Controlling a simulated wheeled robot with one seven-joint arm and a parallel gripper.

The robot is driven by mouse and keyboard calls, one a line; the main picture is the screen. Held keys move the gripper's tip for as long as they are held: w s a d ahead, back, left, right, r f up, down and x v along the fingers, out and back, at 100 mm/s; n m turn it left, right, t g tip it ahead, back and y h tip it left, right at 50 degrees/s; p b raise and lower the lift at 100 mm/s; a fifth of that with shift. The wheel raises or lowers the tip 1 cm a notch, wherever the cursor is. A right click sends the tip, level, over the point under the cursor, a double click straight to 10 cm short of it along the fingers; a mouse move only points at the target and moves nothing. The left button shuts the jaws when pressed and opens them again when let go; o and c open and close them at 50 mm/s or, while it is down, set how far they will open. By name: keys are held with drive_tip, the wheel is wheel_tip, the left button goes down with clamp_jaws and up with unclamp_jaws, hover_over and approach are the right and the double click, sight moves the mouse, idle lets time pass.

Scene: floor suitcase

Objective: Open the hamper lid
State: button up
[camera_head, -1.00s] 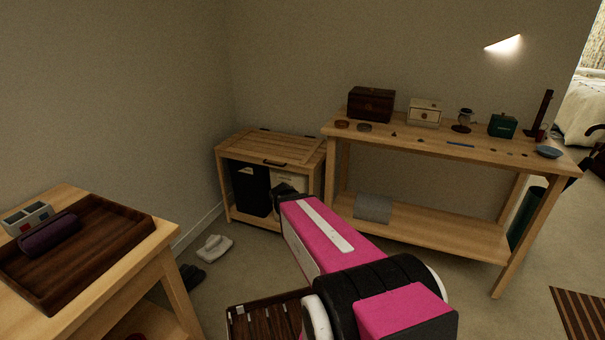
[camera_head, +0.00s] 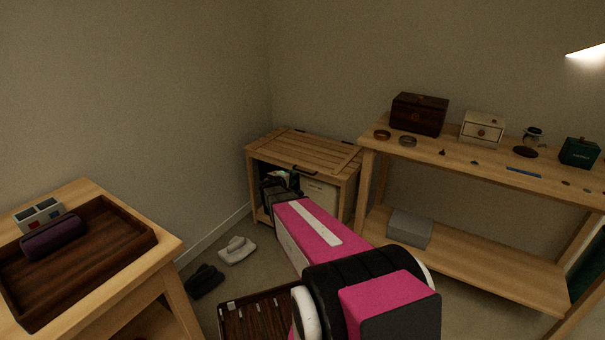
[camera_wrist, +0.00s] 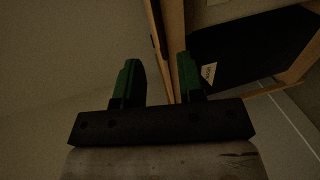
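The hamper (camera_head: 349,188) is a light wooden frame in the room's corner. Its slatted lid (camera_head: 310,148) is down, with a dark handle (camera_head: 304,171) at the front edge. My gripper (camera_head: 279,184) is in front of the hamper, just below and left of the handle, and my pink arm partly hides it. In the wrist view my gripper (camera_wrist: 159,70) is open, its two green-padded fingers apart. A wooden edge of the hamper (camera_wrist: 174,35) runs up past the gap between the fingers. I cannot tell whether they touch it. The handle is not clear there.
A black panel or bag (camera_wrist: 250,50) sits inside the hamper. A long wooden table (camera_head: 470,165) with boxes stands at right. A low table (camera_head: 165,245) holding a dark tray (camera_head: 90,265) is at left. Slippers (camera_head: 237,250) lie on the floor between.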

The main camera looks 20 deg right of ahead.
sight(303, 172)
drive_tip(key=x, duration=0.9)
drive_tip(key=shift+d, duration=0.3)
clamp_jaws()
